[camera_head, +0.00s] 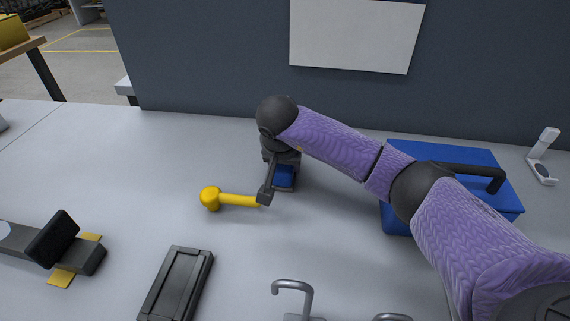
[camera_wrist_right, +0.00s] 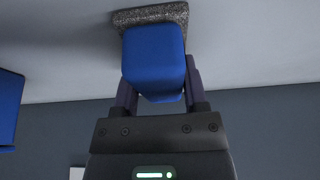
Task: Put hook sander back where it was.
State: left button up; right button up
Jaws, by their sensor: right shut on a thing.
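The sander, a blue block with a speckled grey pad, shows in the right wrist view (camera_wrist_right: 154,58) and partly in the head view (camera_head: 284,177). My right gripper (camera_head: 277,180) is shut on the blue block, with one finger on either side in the right wrist view (camera_wrist_right: 155,92). The pad faces away from the gripper, towards the grey worktop. I cannot tell whether the pad touches the worktop. The gripper and wrist hide part of the sander in the head view. My left gripper is not in view.
A yellow mallet (camera_head: 230,199) lies close left of the gripper. A blue toolbox (camera_head: 400,218) stands right, under my right arm. A black tray (camera_head: 178,285), a grey hook (camera_head: 304,298) and a dark tool with yellow parts (camera_head: 60,243) are nearer. The back-left worktop (camera_head: 150,150) is clear.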

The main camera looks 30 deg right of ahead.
jog(key=shift+f, duration=0.2)
jog(key=o, duration=1.2)
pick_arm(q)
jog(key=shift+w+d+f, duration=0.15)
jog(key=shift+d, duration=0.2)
pick_arm(e)
jog(key=shift+r, duration=0.35)
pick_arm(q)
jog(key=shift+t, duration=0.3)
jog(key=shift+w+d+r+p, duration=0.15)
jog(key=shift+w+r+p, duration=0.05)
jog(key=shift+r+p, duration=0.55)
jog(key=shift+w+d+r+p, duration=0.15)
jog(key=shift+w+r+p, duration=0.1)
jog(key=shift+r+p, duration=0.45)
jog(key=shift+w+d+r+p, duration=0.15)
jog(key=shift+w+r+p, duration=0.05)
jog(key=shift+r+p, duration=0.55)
pick_arm(e)
jog(key=shift+v, duration=5.85)
